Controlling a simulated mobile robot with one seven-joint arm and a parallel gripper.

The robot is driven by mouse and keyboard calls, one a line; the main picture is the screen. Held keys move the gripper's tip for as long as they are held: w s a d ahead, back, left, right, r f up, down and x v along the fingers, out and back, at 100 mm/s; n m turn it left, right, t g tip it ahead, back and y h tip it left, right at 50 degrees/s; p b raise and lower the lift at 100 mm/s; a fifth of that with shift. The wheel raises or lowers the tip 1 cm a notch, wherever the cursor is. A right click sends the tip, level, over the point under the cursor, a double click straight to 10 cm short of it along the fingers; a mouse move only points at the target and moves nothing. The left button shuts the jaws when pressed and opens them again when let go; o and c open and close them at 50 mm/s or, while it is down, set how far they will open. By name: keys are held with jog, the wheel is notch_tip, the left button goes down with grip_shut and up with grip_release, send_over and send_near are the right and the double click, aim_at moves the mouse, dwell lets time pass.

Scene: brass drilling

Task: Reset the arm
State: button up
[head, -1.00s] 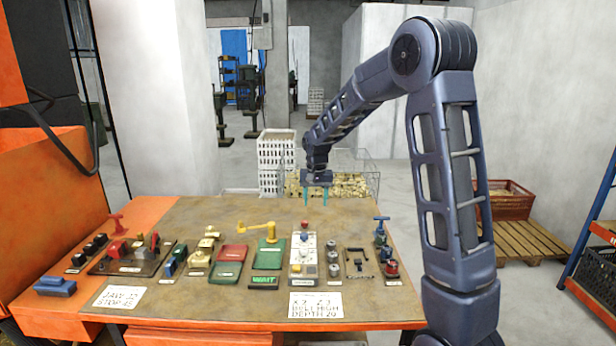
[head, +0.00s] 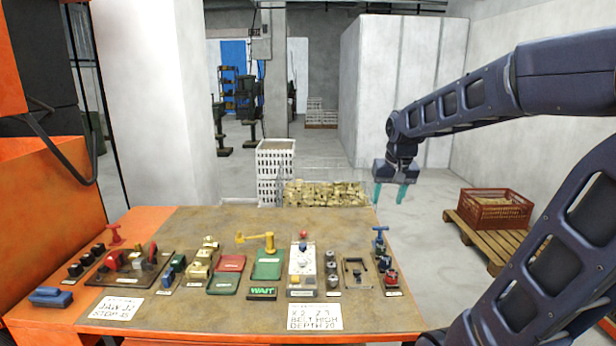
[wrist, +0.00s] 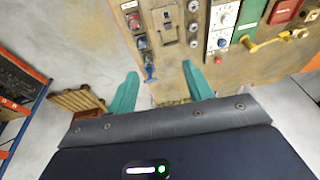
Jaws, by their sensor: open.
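My gripper (head: 390,193) is open and empty in the head view, its teal fingers pointing down. It hangs in the air just beyond the table's far right corner, to the right of the wire bin of brass pieces (head: 325,194). In the wrist view the two teal fingers (wrist: 158,90) are spread apart with nothing between them. The wrist view looks over the table edge, with the blue-handled device (wrist: 149,70) near the fingers. My arm reaches in from the right side of the head view.
The worktable (head: 190,225) carries levers, switches, red and green pads, a yellow crank (head: 256,240) and label cards (head: 314,317). White crates (head: 275,160) stand behind it. A red crate (head: 495,209) sits on a pallet (head: 480,240) at the right. Open floor lies between.

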jog(key=s+d, duration=0.3)
jog(key=s, duration=0.3)
jog(key=s+d+t, duration=0.1)
jog(key=s+d, duration=0.2)
jog(key=s, duration=0.4)
jog(key=shift+f+t+h, duration=0.3)
jog(key=shift+f, duration=0.1)
jog(key=shift+a, duration=0.1)
dwell(1.9)
